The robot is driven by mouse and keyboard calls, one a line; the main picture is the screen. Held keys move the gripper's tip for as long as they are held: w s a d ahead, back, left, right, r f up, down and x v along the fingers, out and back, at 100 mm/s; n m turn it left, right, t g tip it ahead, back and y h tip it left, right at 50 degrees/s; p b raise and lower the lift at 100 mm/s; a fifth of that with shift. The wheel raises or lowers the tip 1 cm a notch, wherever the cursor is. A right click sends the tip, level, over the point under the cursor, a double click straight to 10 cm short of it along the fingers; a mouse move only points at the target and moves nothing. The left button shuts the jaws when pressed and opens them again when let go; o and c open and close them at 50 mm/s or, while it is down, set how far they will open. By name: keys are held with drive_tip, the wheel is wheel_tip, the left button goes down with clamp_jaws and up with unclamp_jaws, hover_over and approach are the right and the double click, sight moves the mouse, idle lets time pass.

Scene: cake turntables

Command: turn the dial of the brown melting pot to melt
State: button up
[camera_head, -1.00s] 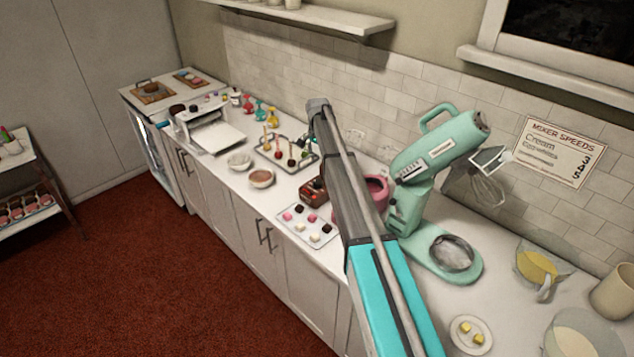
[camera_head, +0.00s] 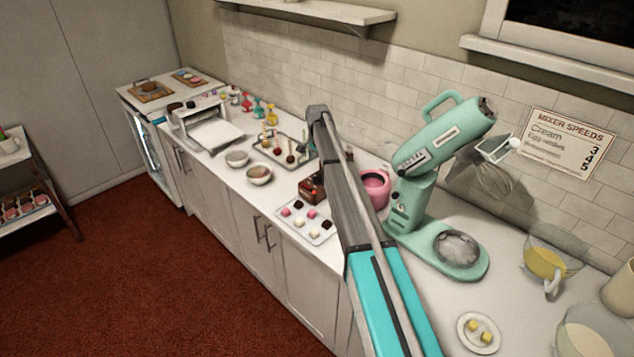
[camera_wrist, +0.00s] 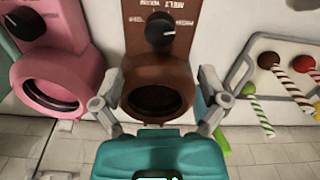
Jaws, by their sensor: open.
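The brown melting pot (camera_wrist: 142,35) is at the top centre of the wrist view, with its round bowl opening (camera_wrist: 158,98) below a black dial (camera_wrist: 160,29). The panel reads MELT and other words too small to make out. In the head view the brown pot (camera_head: 311,191) stands on the counter, partly hidden by my arm. My gripper (camera_wrist: 158,100) is open, its two fingers on either side of the brown pot's bowl in the picture; nothing is between them that I can tell is held. I cannot tell whether the fingers touch the pot.
A pink melting pot (camera_wrist: 60,62) with its own black dial stands left of the brown one. Cake pops (camera_wrist: 268,62) lie on a tray to the right. In the head view, a tray of sweets (camera_head: 305,222) is in front, and a green mixer (camera_head: 428,165) stands right.

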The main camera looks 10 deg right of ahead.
sight(318, 177)
drive_tip(key=shift+f+b, duration=3.8)
drive_tip(key=shift+f, duration=0.3)
drive_tip(key=c, duration=1.2)
drive_tip(key=shift+o, duration=0.2)
drive_tip(key=n, duration=0.5)
drive_tip(key=shift+s+n, duration=0.1)
drive_tip(key=shift+n, duration=2.3)
